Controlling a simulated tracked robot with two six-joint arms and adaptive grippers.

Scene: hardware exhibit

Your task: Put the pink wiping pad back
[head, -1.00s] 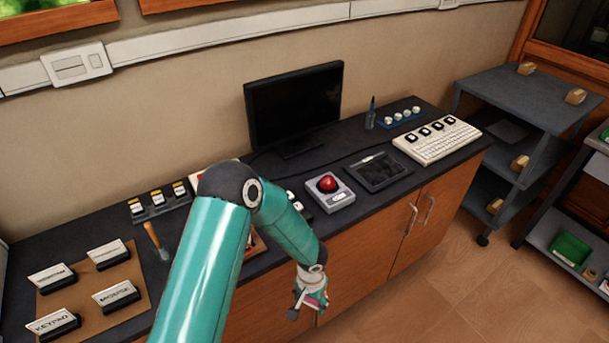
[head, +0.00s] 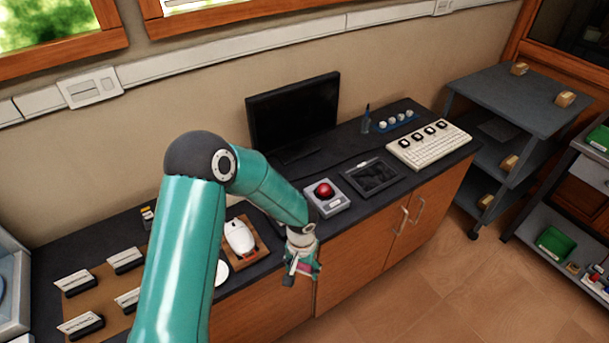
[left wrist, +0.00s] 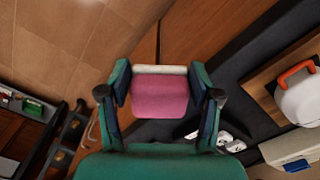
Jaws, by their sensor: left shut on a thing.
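My left gripper (head: 302,266) is shut on the pink wiping pad and holds it in front of the wooden cabinet, near the counter's front edge. In the left wrist view the pink pad (left wrist: 160,97) sits between the two fingers of the left gripper (left wrist: 160,84), with a whitish strip along its far edge. Only a small pink part of the pad shows in the head view. My right gripper is not in view.
The dark counter (head: 330,160) carries a white mouse (head: 239,238) on a wooden board, a red ball device (head: 325,193), a black tablet (head: 373,176), a keyboard (head: 429,146) and a monitor (head: 293,115). Label holders stand at left. Grey carts stand at right.

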